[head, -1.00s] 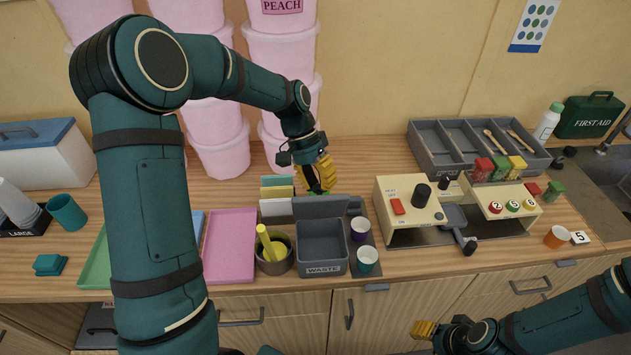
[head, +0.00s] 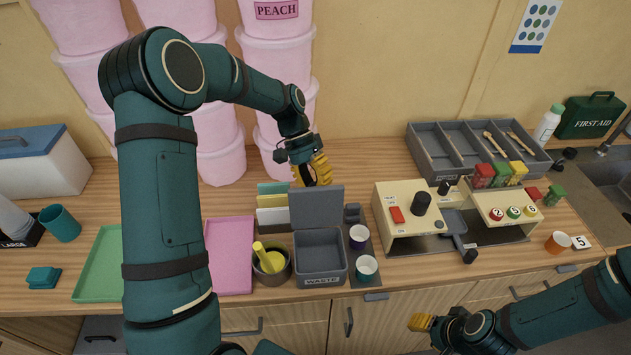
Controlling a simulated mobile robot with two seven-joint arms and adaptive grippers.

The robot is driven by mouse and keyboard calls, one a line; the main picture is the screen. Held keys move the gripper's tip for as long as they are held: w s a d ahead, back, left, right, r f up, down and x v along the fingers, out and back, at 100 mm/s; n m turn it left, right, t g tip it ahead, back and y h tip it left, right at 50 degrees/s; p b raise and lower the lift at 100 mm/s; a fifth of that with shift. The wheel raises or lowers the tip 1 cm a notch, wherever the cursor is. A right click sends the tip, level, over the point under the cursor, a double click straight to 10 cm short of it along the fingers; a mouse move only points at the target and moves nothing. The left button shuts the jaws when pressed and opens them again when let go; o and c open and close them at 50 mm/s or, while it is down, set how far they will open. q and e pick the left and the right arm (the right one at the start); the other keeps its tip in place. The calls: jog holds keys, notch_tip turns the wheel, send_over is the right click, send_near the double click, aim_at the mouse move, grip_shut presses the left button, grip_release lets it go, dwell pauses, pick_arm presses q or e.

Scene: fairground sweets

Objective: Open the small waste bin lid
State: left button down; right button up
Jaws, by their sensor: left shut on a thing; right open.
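The small grey waste bin (head: 320,279), labelled "WASTE", stands near the counter's front edge in the head view. Its grey lid (head: 316,209) stands raised at the back, its inner face towards me, and the bin's inside shows. My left gripper (head: 318,176), with yellow fingers, is shut at the lid's top edge from behind; the lid partly hides the fingertips. My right gripper (head: 421,322), also yellow-fingered, is open and empty, low in front of the cabinet doors.
A bowl with a yellow-handled tool (head: 284,273) stands close left of the bin. The cream machine (head: 403,215) is further right. Pink tubs (head: 277,60) stand behind my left arm.

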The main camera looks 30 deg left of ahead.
pick_arm(q)
jog(key=shift+s+a+f, duration=0.15)
jog(key=shift+s+f, duration=0.15)
jog(key=shift+f, duration=0.2)
jog(key=c, duration=0.7)
grip_release()
jog(key=shift+a, duration=0.1)
jog(key=shift+r, duration=0.2)
jog(key=shift+w+r, duration=0.15)
jog(key=shift+r, duration=0.15)
notch_tip(320, 180, up, 9)
jog(key=shift+f, duration=0.1)
jog(key=shift+r, duration=0.35)
